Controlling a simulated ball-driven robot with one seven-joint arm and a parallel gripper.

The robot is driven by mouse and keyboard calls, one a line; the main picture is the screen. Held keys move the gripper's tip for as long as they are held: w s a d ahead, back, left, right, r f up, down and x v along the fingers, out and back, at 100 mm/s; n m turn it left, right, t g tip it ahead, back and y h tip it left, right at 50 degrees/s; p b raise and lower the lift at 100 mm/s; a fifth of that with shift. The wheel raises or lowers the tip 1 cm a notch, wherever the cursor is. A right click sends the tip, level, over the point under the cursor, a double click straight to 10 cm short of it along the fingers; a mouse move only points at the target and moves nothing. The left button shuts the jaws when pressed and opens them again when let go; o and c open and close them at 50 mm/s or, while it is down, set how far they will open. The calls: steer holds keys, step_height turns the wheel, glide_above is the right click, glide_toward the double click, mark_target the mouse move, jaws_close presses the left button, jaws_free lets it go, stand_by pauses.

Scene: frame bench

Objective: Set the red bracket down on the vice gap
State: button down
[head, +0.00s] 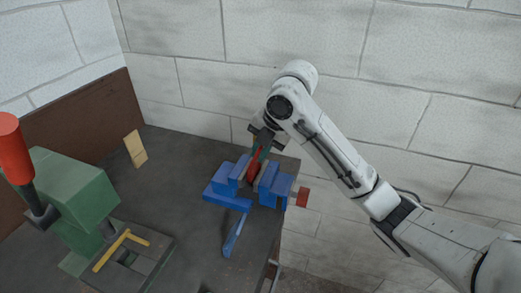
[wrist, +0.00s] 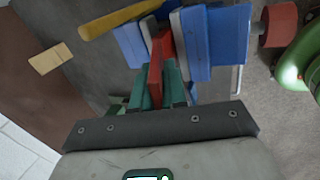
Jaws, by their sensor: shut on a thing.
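The red bracket (head: 255,164) is held in my gripper (head: 259,152), which is shut on it. In the head view the bracket reaches down between the jaws of the blue vice (head: 222,194). In the wrist view the red bracket (wrist: 155,68) stands out from between the green fingers of my gripper (wrist: 157,85), and its far end lies over the gap between the pale jaw faces of the blue vice (wrist: 226,38). I cannot tell whether the bracket touches the vice. My gripper hides part of the bracket.
A green machine (head: 84,195) with a red-topped lever stands at the left. A small tan block (head: 136,149) lies at the back of the dark bench (head: 185,160). A blue bar (head: 235,236) extends in front of the vice, and a red knob (head: 303,197) is at its right.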

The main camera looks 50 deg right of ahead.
steer(key=shift+f+b, duration=0.6)
steer(key=shift+f, duration=0.2)
steer(key=c, duration=1.1)
jaws_free()
steer(key=a+v, duration=0.1)
steer(key=v, duration=0.9)
steer(key=shift+s+d+r+p, duration=0.2)
steer(key=shift+d+r+p, duration=0.15)
steer(key=shift+d, duration=0.15)
